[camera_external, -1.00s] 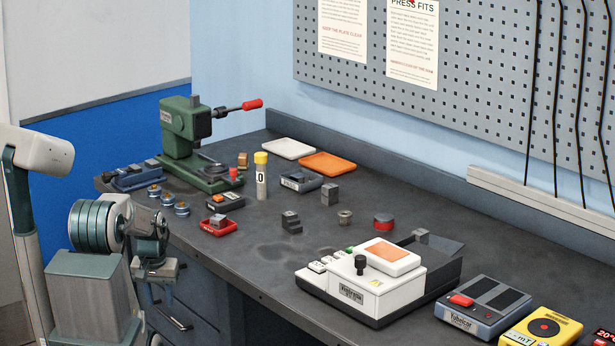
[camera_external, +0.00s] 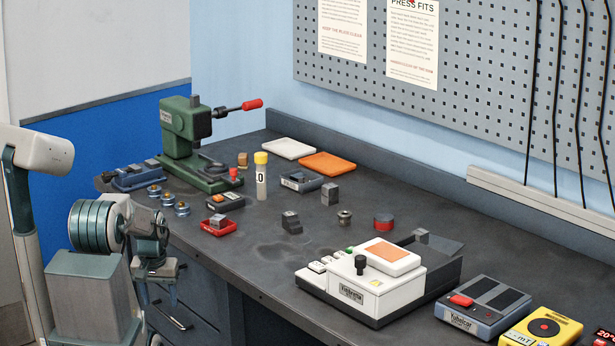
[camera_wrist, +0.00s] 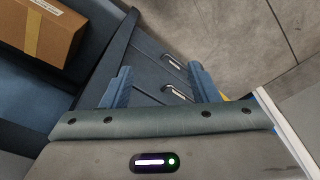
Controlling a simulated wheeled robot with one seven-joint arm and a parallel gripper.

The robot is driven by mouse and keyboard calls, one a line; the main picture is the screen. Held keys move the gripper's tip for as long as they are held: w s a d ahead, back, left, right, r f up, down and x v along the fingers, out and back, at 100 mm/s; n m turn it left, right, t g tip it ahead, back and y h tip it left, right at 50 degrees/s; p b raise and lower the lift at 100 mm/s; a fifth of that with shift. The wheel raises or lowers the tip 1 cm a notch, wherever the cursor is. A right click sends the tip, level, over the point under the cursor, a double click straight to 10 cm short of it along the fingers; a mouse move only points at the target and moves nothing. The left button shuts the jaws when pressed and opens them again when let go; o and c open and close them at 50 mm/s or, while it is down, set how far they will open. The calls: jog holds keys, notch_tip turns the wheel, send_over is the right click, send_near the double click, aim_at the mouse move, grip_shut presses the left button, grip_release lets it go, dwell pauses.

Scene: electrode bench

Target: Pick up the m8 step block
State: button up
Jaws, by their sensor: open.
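A small dark grey stepped block (camera_external: 291,222), which looks like the m8 step block, stands on the dark bench (camera_external: 255,285) near its middle in the external view. My gripper (camera_external: 159,294) hangs off the bench's front left edge, beside the drawers, well left of and lower than the block. In the wrist view my gripper (camera_wrist: 160,84) shows two blue fingers spread apart with nothing between them. The wrist view shows drawer fronts and floor, and no step block.
A taller grey block (camera_external: 331,194), a small round metal part (camera_external: 345,218) and a red-sided puck (camera_external: 384,223) stand near the stepped block. A white device (camera_external: 350,292) is in front of them. A green press (camera_external: 185,135) stands at the back left. Bare bench lies around the stepped block.

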jog(key=w+d+r+m+t+p, duration=0.1)
jog(key=w+d+r+p, duration=0.1)
jog(key=w+r+p, duration=0.55)
jog(key=w+d+r+m+p, duration=0.15)
jog(key=w+r+p, duration=0.5)
jog(key=r, duration=0.65)
jog(key=w+d+r+n+p, duration=0.4)
jog(key=w+d, duration=0.2)
jog(key=d, duration=0.5)
jog(key=n+g+p, duration=0.2)
jog(key=n+p, duration=0.3)
jog(key=p, duration=0.3)
send_over(292, 215)
jog(key=f, duration=0.5)
jog(key=shift+w+f, duration=0.25)
jog(key=shift+s+f+p, duration=0.15)
jog(key=shift+f+p, duration=0.3)
jog(key=shift+f, duration=2.5)
grip_shut()
